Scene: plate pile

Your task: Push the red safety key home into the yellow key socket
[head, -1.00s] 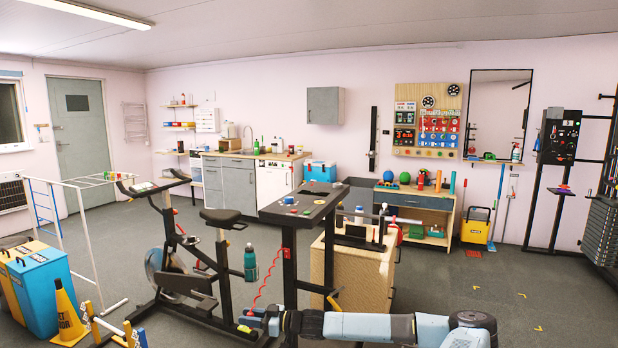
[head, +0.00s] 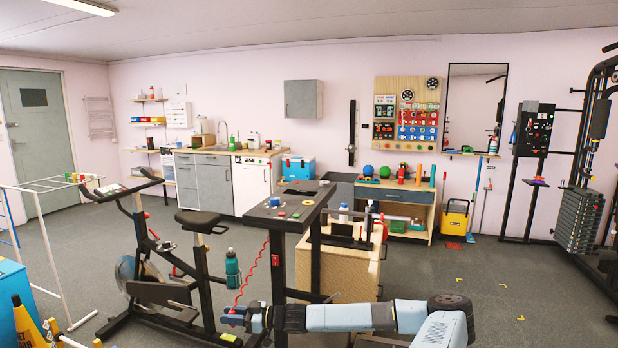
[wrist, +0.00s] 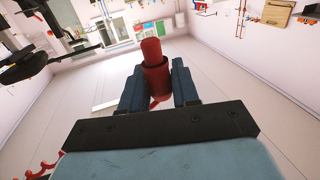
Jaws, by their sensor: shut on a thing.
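The red safety key (wrist: 155,72) is a red cylinder with a wider collar, standing between the two dark blue fingers of my gripper (wrist: 158,84) in the wrist view. The fingers are shut on it, and its narrower end points away from me. In the head view my gripper (head: 234,317) is low at the front, left of the console's post. A red coiled cord (head: 251,276) hangs from the console (head: 285,207) down toward the gripper. I cannot pick out the yellow key socket in either view. The key and gripper are apart from the console top.
An exercise bike (head: 175,275) stands close on the left, with a teal bottle (head: 232,268). A wooden cabinet (head: 345,270) stands behind my arm. A weight machine (head: 590,185) is at the right. The floor at the right front is clear.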

